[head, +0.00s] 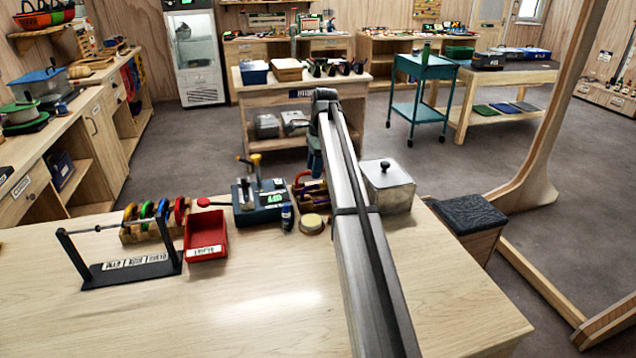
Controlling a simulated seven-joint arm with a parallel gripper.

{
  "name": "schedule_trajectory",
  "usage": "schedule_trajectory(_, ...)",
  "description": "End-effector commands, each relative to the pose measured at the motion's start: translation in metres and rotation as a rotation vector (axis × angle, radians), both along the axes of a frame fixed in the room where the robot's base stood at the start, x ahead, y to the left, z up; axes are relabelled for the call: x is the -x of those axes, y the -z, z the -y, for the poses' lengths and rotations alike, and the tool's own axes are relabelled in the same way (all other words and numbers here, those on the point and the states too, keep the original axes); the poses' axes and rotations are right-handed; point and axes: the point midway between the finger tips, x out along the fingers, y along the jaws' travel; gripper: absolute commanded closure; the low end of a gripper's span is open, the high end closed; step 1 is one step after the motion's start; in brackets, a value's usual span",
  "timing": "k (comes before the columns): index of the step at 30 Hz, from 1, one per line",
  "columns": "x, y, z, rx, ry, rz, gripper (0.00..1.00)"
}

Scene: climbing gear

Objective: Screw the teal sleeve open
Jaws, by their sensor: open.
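I cannot make out a teal sleeve in the head view.
On the workbench (240,310) stand a red bin (206,238), a dark blue box with yellow-topped posts (262,208), a small bottle (287,218), a round tin (311,224) and a lidded metal box (388,188). The front of the bench is clear.

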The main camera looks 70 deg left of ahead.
Motion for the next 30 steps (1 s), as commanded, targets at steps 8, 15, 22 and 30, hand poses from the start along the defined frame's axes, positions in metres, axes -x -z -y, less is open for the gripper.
schedule_trajectory(8, 0.0, 0.0, -0.002, 0.0, 0.0, 0.0, 0.53)
schedule_trajectory(15, 0.0, 0.0, -0.006, -0.001, 0.0, 0.0, 0.53)
schedule_trajectory(22, 0.0, 0.0, -0.009, -0.001, 0.0, 0.0, 0.53)
schedule_trajectory(30, 0.0, 0.0, -0.014, -0.001, 0.0, 0.0, 0.53)
